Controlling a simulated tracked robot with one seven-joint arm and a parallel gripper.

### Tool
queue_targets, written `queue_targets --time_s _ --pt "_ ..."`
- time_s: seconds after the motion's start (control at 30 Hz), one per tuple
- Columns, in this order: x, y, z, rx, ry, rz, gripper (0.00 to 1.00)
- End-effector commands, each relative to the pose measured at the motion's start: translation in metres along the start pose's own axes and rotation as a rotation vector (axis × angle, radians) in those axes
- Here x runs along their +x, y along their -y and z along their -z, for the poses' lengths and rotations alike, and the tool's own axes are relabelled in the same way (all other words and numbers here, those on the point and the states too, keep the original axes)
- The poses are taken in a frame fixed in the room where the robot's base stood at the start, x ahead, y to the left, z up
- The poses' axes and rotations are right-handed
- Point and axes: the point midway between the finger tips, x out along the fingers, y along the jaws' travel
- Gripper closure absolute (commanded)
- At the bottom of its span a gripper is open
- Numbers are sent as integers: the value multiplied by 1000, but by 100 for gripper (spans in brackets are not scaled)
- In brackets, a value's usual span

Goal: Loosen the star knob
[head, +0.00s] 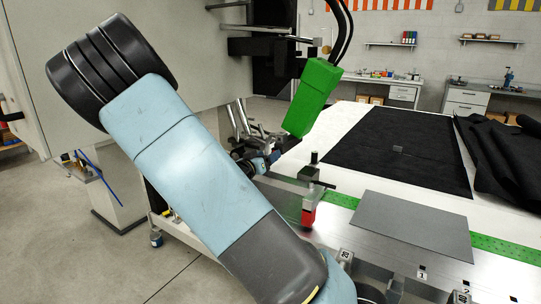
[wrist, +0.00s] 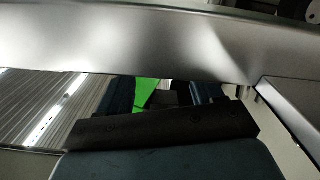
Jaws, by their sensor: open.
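I cannot make out the star knob surely in either view. The green welding head cover (head: 312,97) hangs tilted right of my arm in the head view, and a strip of green (wrist: 146,94) shows in the wrist view. My gripper (wrist: 165,95) is open in the wrist view, its two dark fingers apart with green and dark parts seen between them. A smooth silver beam (wrist: 150,40) crosses close in front and hides the fingertips. In the head view, small blue and dark parts below the green cover may be my gripper, partly behind my arm.
A black clamp post with a red foot (head: 309,211) stands on the metal rail. A grey plate (head: 413,225) lies at the front of the white table, with a black sheet (head: 405,150) behind it. Dark cables rise above the green cover. Open floor lies at lower left.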

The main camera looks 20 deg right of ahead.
Motion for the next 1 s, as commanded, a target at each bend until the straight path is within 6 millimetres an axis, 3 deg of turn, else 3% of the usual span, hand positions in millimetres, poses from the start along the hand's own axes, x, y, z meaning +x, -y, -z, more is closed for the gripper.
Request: queue_targets --time_s 0.3,0.5,0.7,1.0 --pt "-62 1 0 0 0 4 34" --pt "-90 1 -1 0 0 3 34" --pt "-102 0 -1 0 0 0 34" --pt "-103 0 -1 0 0 -1 34"
